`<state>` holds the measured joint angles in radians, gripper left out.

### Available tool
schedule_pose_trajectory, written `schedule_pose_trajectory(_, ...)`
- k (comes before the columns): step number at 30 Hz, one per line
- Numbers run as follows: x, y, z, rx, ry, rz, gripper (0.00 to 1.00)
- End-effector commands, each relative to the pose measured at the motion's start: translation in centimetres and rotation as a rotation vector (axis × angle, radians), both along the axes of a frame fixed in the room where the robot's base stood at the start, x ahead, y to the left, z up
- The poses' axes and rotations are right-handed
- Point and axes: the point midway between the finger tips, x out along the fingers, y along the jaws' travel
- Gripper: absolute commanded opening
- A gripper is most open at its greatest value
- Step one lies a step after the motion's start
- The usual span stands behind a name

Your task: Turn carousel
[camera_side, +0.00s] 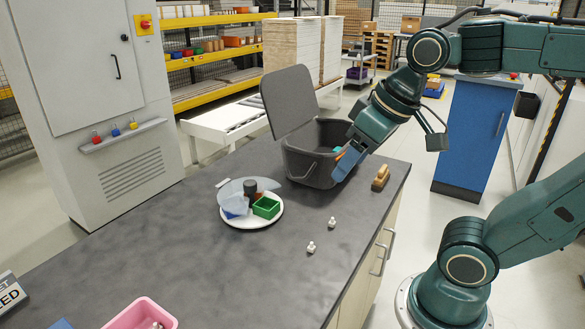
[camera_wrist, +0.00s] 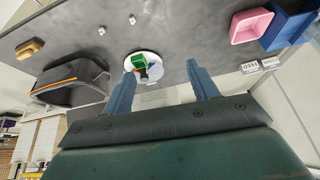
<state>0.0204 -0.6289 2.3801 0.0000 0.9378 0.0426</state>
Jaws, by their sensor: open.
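The carousel also shows in the wrist view (camera_wrist: 155,63), beyond my fingers. My gripper (camera_side: 338,165) is at the dark grey bin, apart from the carousel and to its right in the side view. In the wrist view my two blue fingers (camera_wrist: 160,75) are spread wide with nothing between them.
The dark grey bin (camera_side: 305,166) has its lid (camera_side: 291,100) raised. A wooden brush (camera_side: 380,178) and two small white pieces (camera_side: 321,235) lie near the worktop's edge. A pink tray (camera_side: 140,314) is at the front. The worktop left of the carousel is clear.

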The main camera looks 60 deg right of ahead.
Motion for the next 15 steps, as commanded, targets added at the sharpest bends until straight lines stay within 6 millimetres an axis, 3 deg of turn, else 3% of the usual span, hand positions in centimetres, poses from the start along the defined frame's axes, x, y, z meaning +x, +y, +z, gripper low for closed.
schedule_pose_trajectory(6,4.3,-0.8,2.1,0.024,0.054,-0.078,0.59)
schedule_pose_trajectory(15,10.8,-2.4,3.7,0.057,0.124,-0.189,0.59)
